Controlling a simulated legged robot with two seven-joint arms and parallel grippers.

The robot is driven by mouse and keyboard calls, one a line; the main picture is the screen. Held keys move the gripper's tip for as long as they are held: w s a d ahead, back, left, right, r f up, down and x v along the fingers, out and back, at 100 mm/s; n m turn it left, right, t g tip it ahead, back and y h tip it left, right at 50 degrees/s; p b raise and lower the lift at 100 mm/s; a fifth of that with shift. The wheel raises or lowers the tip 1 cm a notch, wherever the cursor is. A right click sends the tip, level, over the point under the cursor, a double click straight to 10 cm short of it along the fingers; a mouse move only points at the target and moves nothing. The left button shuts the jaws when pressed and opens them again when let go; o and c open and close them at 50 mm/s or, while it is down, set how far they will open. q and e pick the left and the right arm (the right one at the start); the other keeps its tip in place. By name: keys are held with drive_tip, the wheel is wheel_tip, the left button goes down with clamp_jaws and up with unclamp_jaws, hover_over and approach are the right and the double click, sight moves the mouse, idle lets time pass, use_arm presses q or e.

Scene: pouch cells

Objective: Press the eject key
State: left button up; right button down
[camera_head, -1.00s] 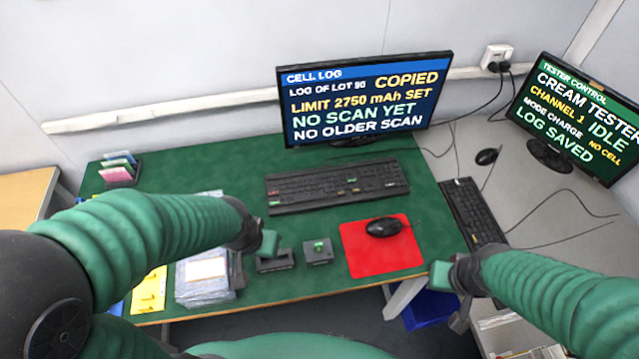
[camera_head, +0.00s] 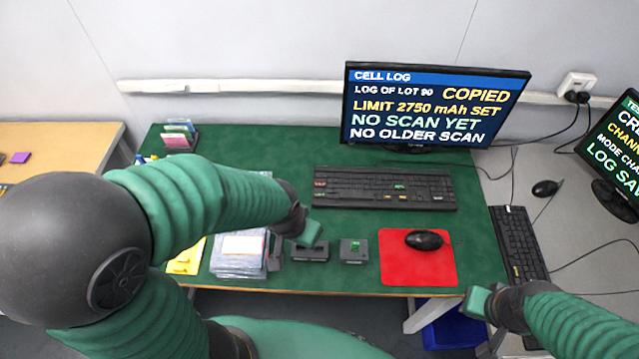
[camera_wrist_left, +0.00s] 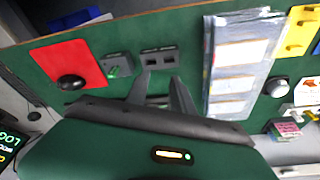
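A black keyboard (camera_head: 384,188) with a few red, green and yellow keys lies on the green desk; I cannot read which is the eject key. My left gripper (camera_head: 293,245) is above the desk by this block, fingers apart and empty. My right gripper (camera_head: 484,320) is beyond the desk's front right corner, fingers apart and empty.
A red mat (camera_head: 400,270) with a black mouse (camera_head: 424,240) lies right of the boxes. Clear pouches (camera_head: 240,262) lie at the left. A monitor (camera_head: 432,108) reading "COPIED" stands behind the keyboard. A second keyboard (camera_head: 518,243) is on the grey table at right.

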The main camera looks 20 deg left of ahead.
use_arm(q)
clamp_jaws()
idle(1.4)
